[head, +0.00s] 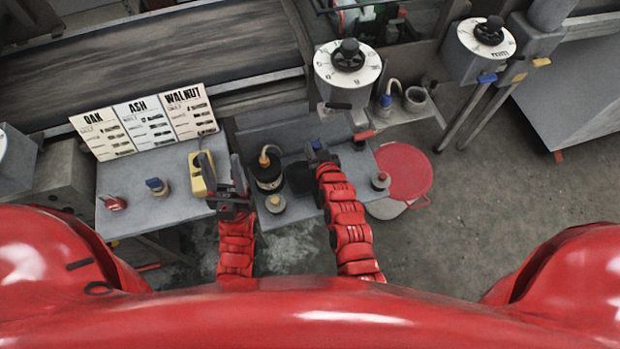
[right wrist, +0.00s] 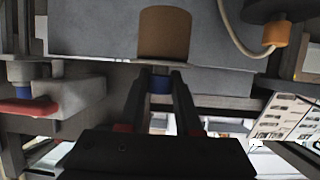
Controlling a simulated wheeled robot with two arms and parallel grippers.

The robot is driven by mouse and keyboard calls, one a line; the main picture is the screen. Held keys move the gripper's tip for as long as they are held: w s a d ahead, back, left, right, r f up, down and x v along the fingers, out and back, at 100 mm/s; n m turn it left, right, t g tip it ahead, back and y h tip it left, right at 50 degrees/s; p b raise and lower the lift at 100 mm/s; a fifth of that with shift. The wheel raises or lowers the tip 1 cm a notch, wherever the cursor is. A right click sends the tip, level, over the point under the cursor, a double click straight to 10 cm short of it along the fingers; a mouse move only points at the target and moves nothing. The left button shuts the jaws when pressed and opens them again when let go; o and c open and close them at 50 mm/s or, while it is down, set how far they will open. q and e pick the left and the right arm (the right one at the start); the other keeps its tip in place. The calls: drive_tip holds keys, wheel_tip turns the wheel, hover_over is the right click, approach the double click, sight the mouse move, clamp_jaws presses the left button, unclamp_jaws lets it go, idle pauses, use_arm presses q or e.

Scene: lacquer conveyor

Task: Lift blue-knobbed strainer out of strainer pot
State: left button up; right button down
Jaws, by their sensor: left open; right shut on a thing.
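The blue knob (head: 316,144) of the strainer shows at the tips of my right gripper (head: 320,152) in the head view. In the right wrist view the blue knob (right wrist: 160,84) sits between the two fingers, which are shut on it. A brown cylinder (right wrist: 165,32), apparently the strainer body, shows in line with the knob against grey surfaces. In the head view a dark pot (head: 298,179), probably the strainer pot, stands on the bench left of my right gripper. My left gripper (head: 222,172) is open and empty over the bench.
A dark jar (head: 267,178) with an orange-ended tube stands left of the pot. A yellow block (head: 196,180) is beside my left gripper. A small yellow-topped item (head: 275,203) and a red-knobbed item (head: 380,180) stand near the front. Label cards (head: 145,122) stand behind.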

drive_tip(key=shift+w+f+b, duration=0.1)
drive_tip(key=shift+f+b, duration=0.45)
drive_tip(key=shift+f, duration=0.9)
drive_tip(key=c, duration=0.5)
unclamp_jaws()
